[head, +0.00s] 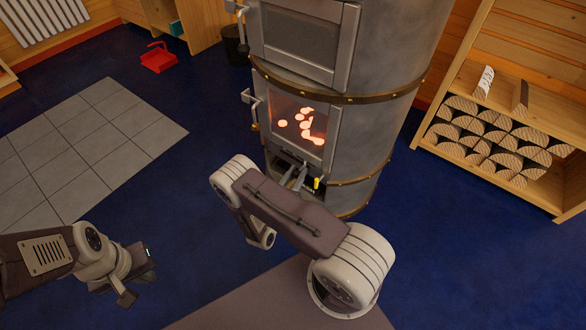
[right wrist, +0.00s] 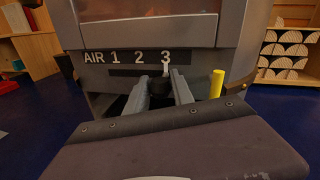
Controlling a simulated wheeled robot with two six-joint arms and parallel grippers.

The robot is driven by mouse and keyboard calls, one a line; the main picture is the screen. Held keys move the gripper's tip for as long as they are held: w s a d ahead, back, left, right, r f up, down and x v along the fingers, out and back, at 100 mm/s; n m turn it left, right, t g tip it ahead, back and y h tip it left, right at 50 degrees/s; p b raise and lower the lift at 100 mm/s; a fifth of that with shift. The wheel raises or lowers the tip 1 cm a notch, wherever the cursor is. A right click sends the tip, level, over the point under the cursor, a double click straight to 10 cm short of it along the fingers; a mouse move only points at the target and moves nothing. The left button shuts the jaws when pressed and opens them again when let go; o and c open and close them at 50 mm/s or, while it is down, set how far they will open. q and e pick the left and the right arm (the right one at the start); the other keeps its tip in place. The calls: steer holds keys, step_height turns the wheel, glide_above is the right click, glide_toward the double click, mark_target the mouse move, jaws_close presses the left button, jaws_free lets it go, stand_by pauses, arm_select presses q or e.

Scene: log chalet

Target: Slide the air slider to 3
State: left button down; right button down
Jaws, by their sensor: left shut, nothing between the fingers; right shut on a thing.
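The metal stove (head: 385,60) stands in the upper middle of the head view. In the right wrist view its lower front carries the label AIR 1 2 3 (right wrist: 125,57) above a dark slot. The air slider (right wrist: 160,87) has a dark knob, and its white pointer stands under the 3. My right gripper (right wrist: 164,92) is shut on the knob, one finger on each side; it also shows low at the stove front in the head view (head: 296,177). My left gripper (head: 138,279) is shut and empty above the blue floor, lower left.
A yellow peg (right wrist: 217,83) sticks up just right of the slider. The glass firebox door (head: 300,127) with glowing embers is above it. A wooden log rack (head: 480,85) stands at the right. A red dustpan (head: 158,58) lies on the floor; the floor at left is open.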

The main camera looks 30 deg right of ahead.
steer(key=shift+s+d+f, duration=0.1)
steer(key=shift+s, duration=0.15)
steer(key=c, duration=1.1)
jaws_free()
steer(key=shift+s+a+r+p, duration=0.2)
steer(key=shift+a+p, duration=0.1)
steer(key=shift+a, duration=0.1)
steer(key=p+v, duration=0.3)
steer(key=v, duration=0.5)
steer(key=shift+s+f, duration=0.1)
